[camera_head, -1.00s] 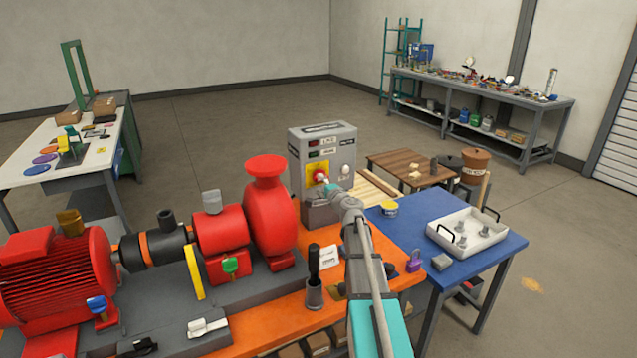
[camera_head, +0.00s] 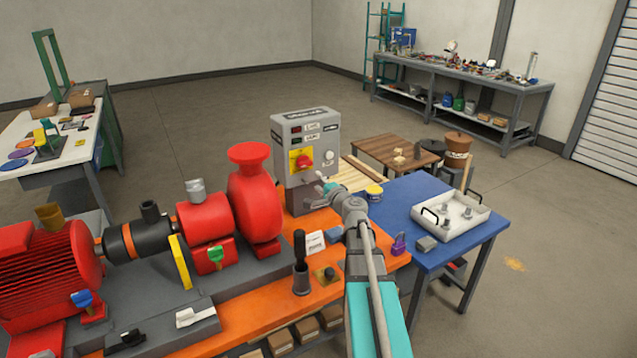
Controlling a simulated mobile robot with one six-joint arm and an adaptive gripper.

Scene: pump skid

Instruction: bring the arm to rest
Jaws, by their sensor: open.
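My arm reaches up from the bottom centre of the head view, over the orange bench (camera_head: 262,306). Its grey and teal wrist ends in my gripper (camera_head: 321,178), small and partly hidden by the wrist. The gripper is open and I see nothing held in it. It is in front of the lower part of the grey control box (camera_head: 306,128), below and right of the red switch on its yellow plate (camera_head: 301,161). I cannot tell whether it touches the box.
The red pump (camera_head: 255,195) and red motor (camera_head: 45,270) stand left of my arm. A black-handled tool in a holder (camera_head: 301,270) is close on its left. The blue table (camera_head: 397,200) with a white tray (camera_head: 450,216) is on the right. Open floor lies beyond.

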